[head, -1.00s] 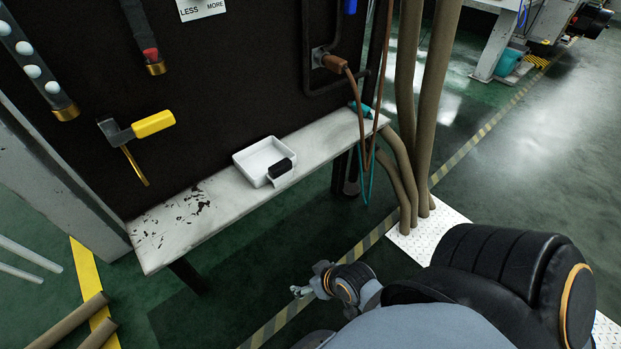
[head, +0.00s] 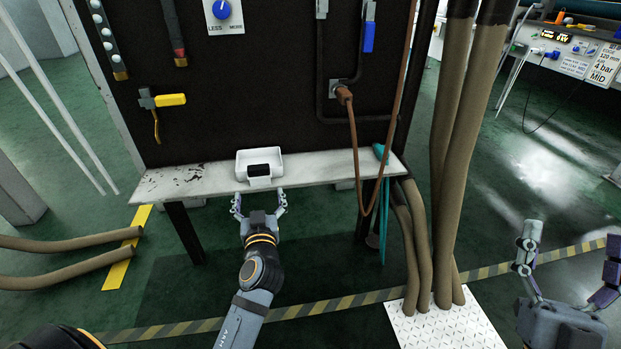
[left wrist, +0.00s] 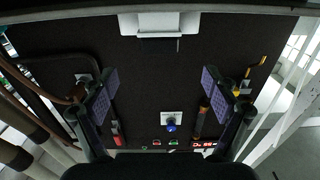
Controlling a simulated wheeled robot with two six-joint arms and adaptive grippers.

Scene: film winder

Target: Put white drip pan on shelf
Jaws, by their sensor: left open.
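The white drip pan (head: 282,166), a shallow tray with a black grip (head: 259,170) at its front, rests on the worn white shelf (head: 320,171). Its front lip reaches the shelf's front edge. My left gripper (head: 259,198) is open just in front of and below the pan, fingers spread to either side of the lip, not closed on it. In the left wrist view the pan (left wrist: 158,30) is at the top, beyond the open fingers (left wrist: 160,82). My right gripper (head: 571,240) is open and empty at the lower right, far from the shelf.
A black panel behind the shelf carries a yellow-handled tool (head: 170,100), a blue knob (head: 222,9) and a brown cable (head: 353,140). A teal item (head: 381,154) hangs at the shelf's right end, near thick brown hoses (head: 455,130). The shelf's left part is clear.

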